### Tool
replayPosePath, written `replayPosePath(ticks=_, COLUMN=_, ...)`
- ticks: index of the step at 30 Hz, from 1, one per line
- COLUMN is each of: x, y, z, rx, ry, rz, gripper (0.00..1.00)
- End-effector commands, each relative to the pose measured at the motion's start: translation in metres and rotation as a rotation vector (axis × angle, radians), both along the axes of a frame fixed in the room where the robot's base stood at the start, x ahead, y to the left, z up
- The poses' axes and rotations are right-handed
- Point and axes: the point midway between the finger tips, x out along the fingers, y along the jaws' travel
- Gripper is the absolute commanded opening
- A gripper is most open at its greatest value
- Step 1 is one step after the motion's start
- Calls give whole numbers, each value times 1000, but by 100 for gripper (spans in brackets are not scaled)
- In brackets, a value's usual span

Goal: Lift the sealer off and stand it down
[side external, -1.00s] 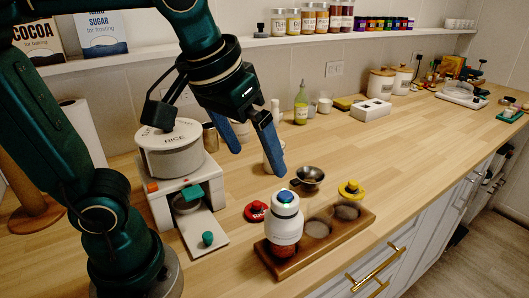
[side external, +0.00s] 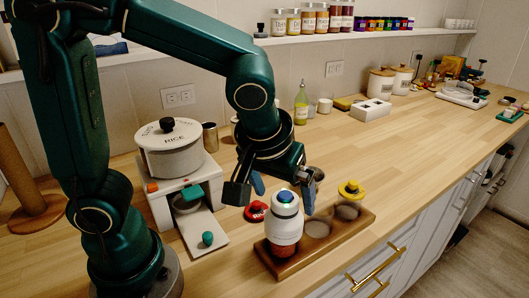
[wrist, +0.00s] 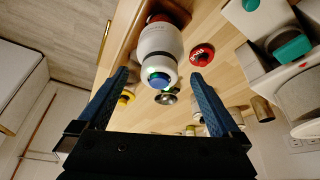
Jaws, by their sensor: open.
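The sealer is a white bottle-shaped device (side external: 285,222) with a blue button on top. It stands upright over the left end of a wooden tray (side external: 350,238), on something red that is mostly hidden. The sealer also shows in the wrist view (wrist: 160,50), ahead of my fingers. My gripper (side external: 286,186) is open and empty, with its blue fingers just behind and above the sealer's top, apart from it. In the wrist view my gripper (wrist: 162,98) has its fingers spread on both sides of the sealer's line, not around its body.
A red lid (side external: 256,211) lies left of the sealer and a yellow lid (side external: 351,189) behind the tray. A metal bowl is partly hidden behind my gripper. A rice dispenser (side external: 172,160) stands at left. The counter right of the tray is clear.

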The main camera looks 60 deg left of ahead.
Motion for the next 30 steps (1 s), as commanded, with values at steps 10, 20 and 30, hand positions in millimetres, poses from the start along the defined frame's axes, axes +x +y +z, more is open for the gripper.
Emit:
replayPosePath(ticks=10, x=9, y=6, z=-36, rx=1, ry=5, rz=0, gripper=100)
replayPosePath(ticks=20, x=17, y=9, z=-55, rx=-1, ry=0, rz=0, gripper=100)
replayPosePath(ticks=30, x=17, y=8, z=-54, rx=-1, ry=-1, rz=-2, gripper=43)
